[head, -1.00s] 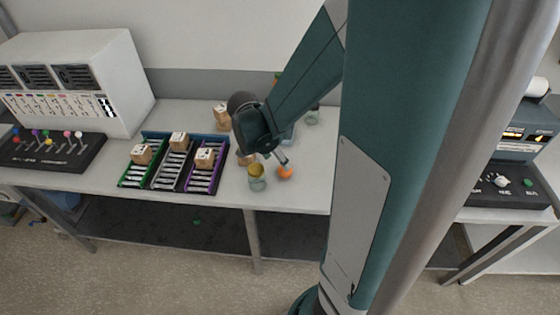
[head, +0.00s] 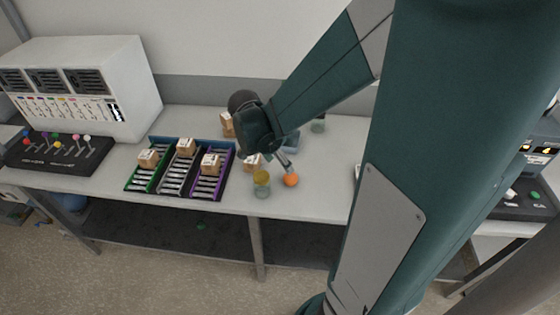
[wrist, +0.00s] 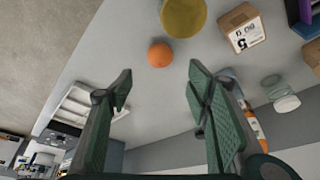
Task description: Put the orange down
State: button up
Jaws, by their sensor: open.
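The orange (head: 291,180) rests on the grey table near its front edge, just right of a glass jar with a yellow top (head: 261,183). In the wrist view the orange (wrist: 160,54) lies beyond the fingertips, between their lines, and nothing touches it. My gripper (wrist: 160,86) is open and empty, with a finger on each side of the picture. In the head view my gripper (head: 286,161) is just above and behind the orange, partly hidden by my own wrist.
The yellow-topped jar (wrist: 184,14) stands close to the orange. A cardboard box (wrist: 241,27) and a clear jar (wrist: 281,95) are to the right. Colored racks with boxes (head: 180,172) stand left. The table's front edge is near; some table right of the orange is clear.

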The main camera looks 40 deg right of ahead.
jog(key=s+a+r+n+t+y, duration=0.2)
jog(key=s+a+r+n+t, duration=0.1)
jog(key=a+r+n, duration=0.4)
jog(key=s+a+r+n+t+y, duration=0.2)
jog(key=s+a+r+n+t, duration=0.2)
jog(key=a+r+n, duration=0.4)
jog(key=shift+s+a+r+n, duration=0.15)
jog(key=shift+s+a+n, duration=1)
jog(key=shift+a, duration=2.2)
jog(key=shift+w+n, duration=0.35)
jog(key=shift+w, duration=0.05)
notch_tip(320, 180, down, 4)
jog(key=b, duration=0.3)
jog(key=shift+r, duration=0.25)
